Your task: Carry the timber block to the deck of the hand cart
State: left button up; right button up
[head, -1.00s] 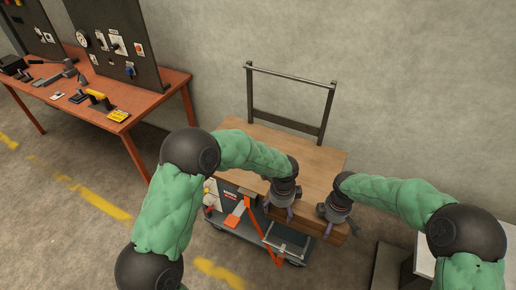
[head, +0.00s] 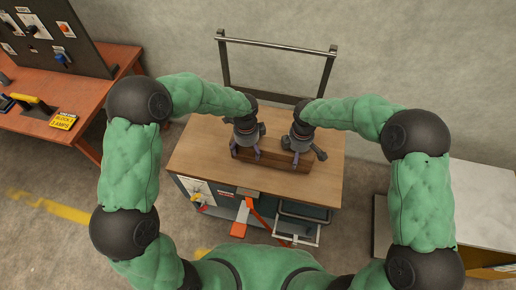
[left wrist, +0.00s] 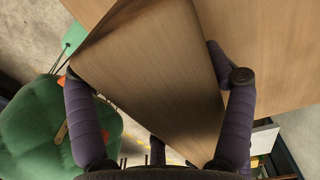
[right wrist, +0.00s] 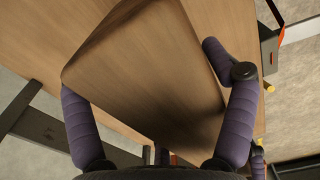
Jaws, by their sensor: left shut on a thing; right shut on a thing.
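The timber block (head: 270,162) is a long brown wooden bar over the middle of the wooden deck (head: 210,158) of the hand cart. My left gripper (head: 247,150) is shut on its left part, and my right gripper (head: 298,156) is shut on its right part. In the left wrist view the block (left wrist: 155,75) lies between the purple fingers. In the right wrist view the block (right wrist: 150,70) also lies between the fingers. I cannot tell whether its underside touches the deck.
The cart's dark push handle (head: 276,44) rises at the back by the wall. An orange workbench (head: 100,65) stands at the left with a yellow tool (head: 33,104). A pale-topped cabinet (head: 490,205) stands at the right. The deck around the block is clear.

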pick_arm(q)
jog(key=shift+d+r, duration=0.1)
jog(key=shift+r, duration=0.1)
pick_arm(e)
jog(key=shift+r, duration=0.15)
pick_arm(q)
jog(key=shift+f, duration=0.2)
pick_arm(e)
jog(key=shift+f, duration=0.2)
